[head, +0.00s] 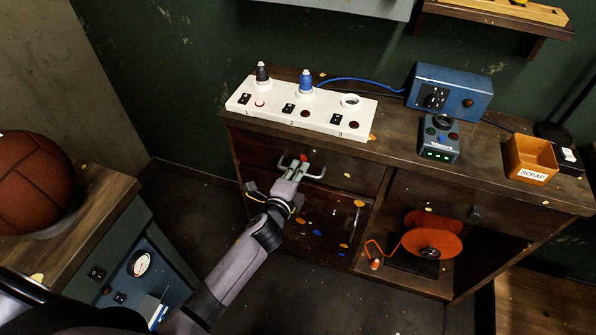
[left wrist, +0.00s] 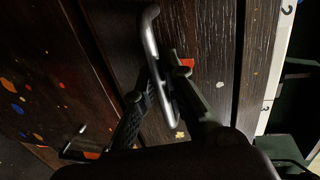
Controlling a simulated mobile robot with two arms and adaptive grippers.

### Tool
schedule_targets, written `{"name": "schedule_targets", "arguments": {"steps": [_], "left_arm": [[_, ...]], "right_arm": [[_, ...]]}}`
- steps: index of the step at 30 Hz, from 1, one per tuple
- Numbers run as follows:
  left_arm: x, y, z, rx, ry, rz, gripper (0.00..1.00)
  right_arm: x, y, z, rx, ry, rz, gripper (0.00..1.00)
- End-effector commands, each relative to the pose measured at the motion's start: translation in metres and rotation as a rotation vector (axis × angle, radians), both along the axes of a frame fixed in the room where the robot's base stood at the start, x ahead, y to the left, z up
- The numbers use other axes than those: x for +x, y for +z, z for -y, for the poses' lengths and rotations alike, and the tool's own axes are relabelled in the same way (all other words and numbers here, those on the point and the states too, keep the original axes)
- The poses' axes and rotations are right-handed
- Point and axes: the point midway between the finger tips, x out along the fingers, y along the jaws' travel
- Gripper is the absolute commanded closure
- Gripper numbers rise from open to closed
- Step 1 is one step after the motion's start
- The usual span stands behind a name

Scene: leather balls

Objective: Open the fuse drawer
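The upper left drawer (head: 345,171) of the dark wooden bench has a silver bar handle (head: 315,174); no label shows on it, and its front looks flush with the bench. My left gripper (head: 293,168) is at this handle. In the left wrist view the bar handle (left wrist: 152,40) runs between the two fingers of my left gripper (left wrist: 168,78), which look closed around it. The fingers and wrist hide part of the drawer front. My right gripper is not in view.
On the bench top stand a white socket panel (head: 276,113) with black and blue plugs, a blue box (head: 450,90), a small meter (head: 440,138) and an orange SCRAP bin (head: 531,160). An orange reel (head: 432,240) sits in the lower shelf. A basketball (head: 32,180) lies at left.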

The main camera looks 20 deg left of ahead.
Motion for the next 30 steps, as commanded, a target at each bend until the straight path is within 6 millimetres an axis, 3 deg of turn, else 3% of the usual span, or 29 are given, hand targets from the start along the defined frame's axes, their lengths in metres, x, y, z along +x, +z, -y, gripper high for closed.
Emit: {"name": "schedule_targets", "arguments": {"steps": [4,30], "left_arm": [[-0.0002,-0.0001,-0.0001,0.0,0.0,0.0,1.0],[-0.0005,-0.0007,-0.0002,0.001,0.0,-0.002,1.0]], "right_arm": [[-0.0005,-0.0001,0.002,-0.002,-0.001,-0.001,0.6],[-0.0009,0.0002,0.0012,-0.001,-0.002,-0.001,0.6]]}}
